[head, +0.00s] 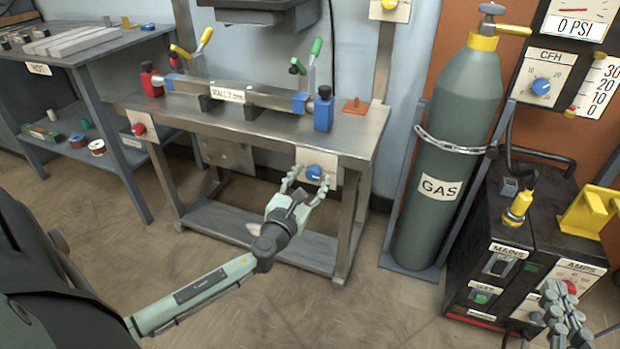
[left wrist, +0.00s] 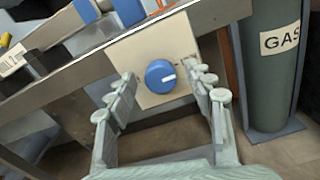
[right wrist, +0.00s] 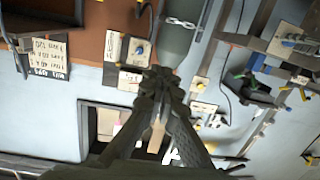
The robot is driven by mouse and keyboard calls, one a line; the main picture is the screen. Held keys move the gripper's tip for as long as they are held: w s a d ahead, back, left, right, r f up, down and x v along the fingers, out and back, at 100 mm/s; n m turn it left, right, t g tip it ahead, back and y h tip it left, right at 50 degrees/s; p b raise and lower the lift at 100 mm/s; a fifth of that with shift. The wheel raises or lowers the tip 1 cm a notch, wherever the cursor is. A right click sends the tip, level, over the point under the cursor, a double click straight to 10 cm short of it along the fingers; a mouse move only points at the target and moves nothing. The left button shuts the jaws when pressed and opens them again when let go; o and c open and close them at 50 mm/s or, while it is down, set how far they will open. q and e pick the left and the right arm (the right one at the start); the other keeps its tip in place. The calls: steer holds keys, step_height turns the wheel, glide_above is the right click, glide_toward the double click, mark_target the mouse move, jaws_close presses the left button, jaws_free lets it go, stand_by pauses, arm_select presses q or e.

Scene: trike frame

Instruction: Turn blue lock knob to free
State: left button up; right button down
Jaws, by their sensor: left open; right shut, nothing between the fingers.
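The blue lock knob (head: 314,172) sits on a pale plate (head: 328,178) on the front edge of the steel bench. In the left wrist view the knob (left wrist: 160,76) is round, with a white pointer mark pointing right. My left gripper (head: 304,188) is open, with its fingers on either side of the knob. In the left wrist view its fingertips (left wrist: 158,98) stand left and right of the knob, apart from it. My right gripper (head: 556,298) is at the lower right by the welder; in the right wrist view it (right wrist: 158,75) is shut and empty.
The bench (head: 270,125) carries a clamped tube fixture (head: 250,98) and a red knob (head: 138,129) on its left front. A green gas cylinder (head: 435,150) stands to the right, beside the black welder (head: 485,260). Floor in front of the bench is clear.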

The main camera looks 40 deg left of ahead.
arm_select(q)
steer(key=c, duration=1.2)
steer(key=shift+o, duration=0.2)
